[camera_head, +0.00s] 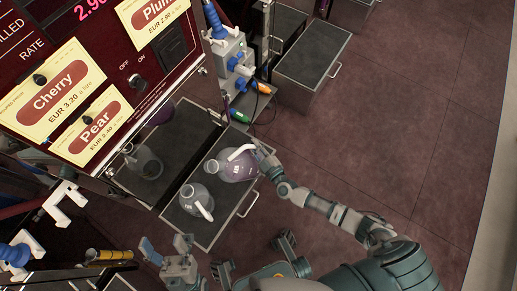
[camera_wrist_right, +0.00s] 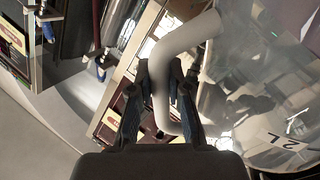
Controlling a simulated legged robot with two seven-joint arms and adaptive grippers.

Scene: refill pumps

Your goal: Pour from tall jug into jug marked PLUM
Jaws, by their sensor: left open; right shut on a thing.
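My right gripper (camera_head: 259,151) is shut on the white handle of a clear jug with purplish contents (camera_head: 234,166). This jug is at the far right part of the dark tray; I cannot tell if it touches the tray. In the right wrist view the gripper (camera_wrist_right: 165,85) has its fingers on both sides of the white handle (camera_wrist_right: 183,50), and the clear jug (camera_wrist_right: 265,100) bears a "2L" mark. A second, greyish clear jug (camera_head: 193,197) with a white handle stands nearer on the tray. No PLUM mark is readable on either. My left gripper (camera_head: 166,256) is open and empty, near the lower left.
The dark tray (camera_head: 205,232) sticks out from the pump. Another glass vessel (camera_head: 146,163) stands further left on a dark surface. The Cherry (camera_head: 58,92), Pear (camera_head: 94,124) and Plum (camera_head: 155,16) signs are on the pump front. The floor at right is clear.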

